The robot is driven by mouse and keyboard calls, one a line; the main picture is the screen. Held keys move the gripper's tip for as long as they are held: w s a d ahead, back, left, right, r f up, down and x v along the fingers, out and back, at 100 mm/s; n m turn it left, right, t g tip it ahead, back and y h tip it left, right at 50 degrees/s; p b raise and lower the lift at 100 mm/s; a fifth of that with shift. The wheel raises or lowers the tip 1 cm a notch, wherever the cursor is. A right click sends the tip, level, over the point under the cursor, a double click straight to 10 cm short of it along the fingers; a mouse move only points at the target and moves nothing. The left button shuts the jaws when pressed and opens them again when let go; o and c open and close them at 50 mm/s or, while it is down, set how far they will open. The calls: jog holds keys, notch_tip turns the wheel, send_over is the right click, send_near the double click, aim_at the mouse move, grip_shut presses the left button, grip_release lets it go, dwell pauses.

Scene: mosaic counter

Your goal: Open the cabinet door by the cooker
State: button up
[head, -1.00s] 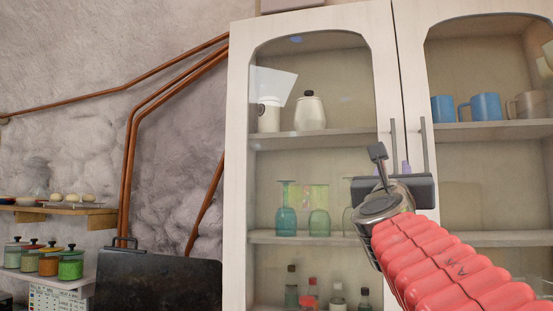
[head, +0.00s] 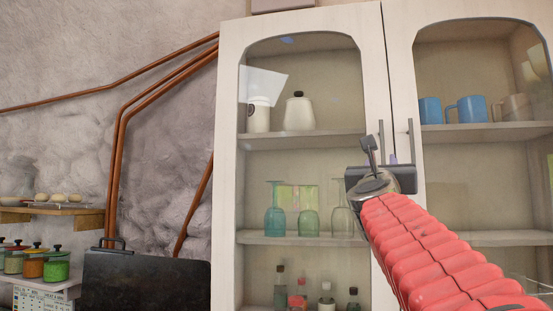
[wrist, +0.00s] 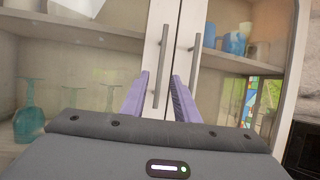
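A tall pale wooden cabinet has two glass doors, the left door (head: 228,150) and the right door (head: 402,60). Each has a grey vertical bar handle near the middle seam: the left handle (wrist: 161,78) and the right handle (wrist: 194,55). My gripper (wrist: 160,74) is open, with its two purple fingers in front of the doors. In the wrist view the left handle lies between the fingers and the right handle is just beyond the right finger. I cannot tell contact. In the head view my wrist hides most of the gripper. Both doors look shut.
Glasses (head: 308,215), bottles and jars stand behind the left door; blue mugs (head: 465,109) stand behind the right. A black panel with a handle (head: 145,285), possibly part of the cooker, stands left of the cabinet. Copper pipes (head: 118,150) and shelves (head: 45,213) are further left.

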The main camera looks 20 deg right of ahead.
aim_at(382, 153)
jog(key=shift+x, duration=3.6)
grip_shut()
jog(key=shift+a, duration=0.2)
